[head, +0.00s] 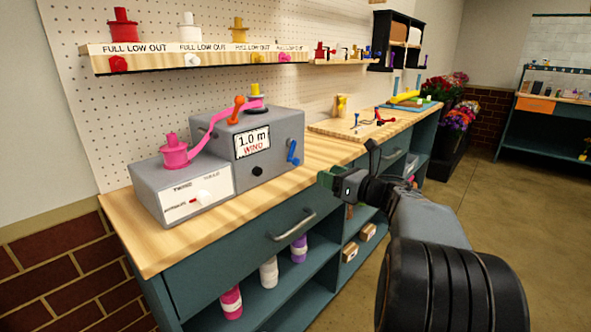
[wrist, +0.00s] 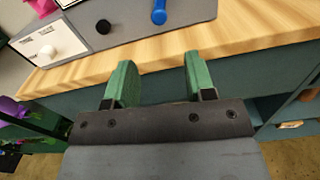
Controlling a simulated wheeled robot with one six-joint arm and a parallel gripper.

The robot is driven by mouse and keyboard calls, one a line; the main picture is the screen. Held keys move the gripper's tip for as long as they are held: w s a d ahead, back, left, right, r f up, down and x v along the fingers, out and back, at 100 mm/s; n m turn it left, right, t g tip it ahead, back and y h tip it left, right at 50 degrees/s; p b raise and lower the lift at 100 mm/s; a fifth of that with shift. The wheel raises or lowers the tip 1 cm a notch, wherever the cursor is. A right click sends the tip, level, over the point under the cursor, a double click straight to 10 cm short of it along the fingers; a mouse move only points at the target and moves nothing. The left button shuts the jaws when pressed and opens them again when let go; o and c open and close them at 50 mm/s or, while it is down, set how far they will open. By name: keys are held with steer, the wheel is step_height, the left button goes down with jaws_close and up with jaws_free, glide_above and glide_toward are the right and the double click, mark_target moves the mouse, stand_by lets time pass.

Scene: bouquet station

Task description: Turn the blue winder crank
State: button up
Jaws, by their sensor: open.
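The blue winder crank (head: 293,153) is on the right part of the front of the grey winder box (head: 275,130), beside a sign reading "1.0 m WIND". In the wrist view the blue crank (wrist: 159,12) shows at the top edge, partly cut off, above and beyond the fingertips. My gripper (head: 326,184) is in front of the bench, to the right of and lower than the crank, apart from it. In the wrist view my gripper (wrist: 157,75) has its two green fingers spread apart with nothing between them.
A lower grey box (head: 180,192) with a white lever panel stands left of the winder, and a pink ribbon runs between them. The wooden bench top (head: 245,210) is clear in front. A drawer handle (head: 292,226) sticks out below. A board with tools (head: 372,128) lies to the right.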

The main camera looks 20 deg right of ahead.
mark_target(298, 164)
steer(key=x, duration=1.2)
steer(key=shift+w+a, duration=0.1)
steer(key=shift+w, duration=0.15)
steer(key=c, duration=0.9)
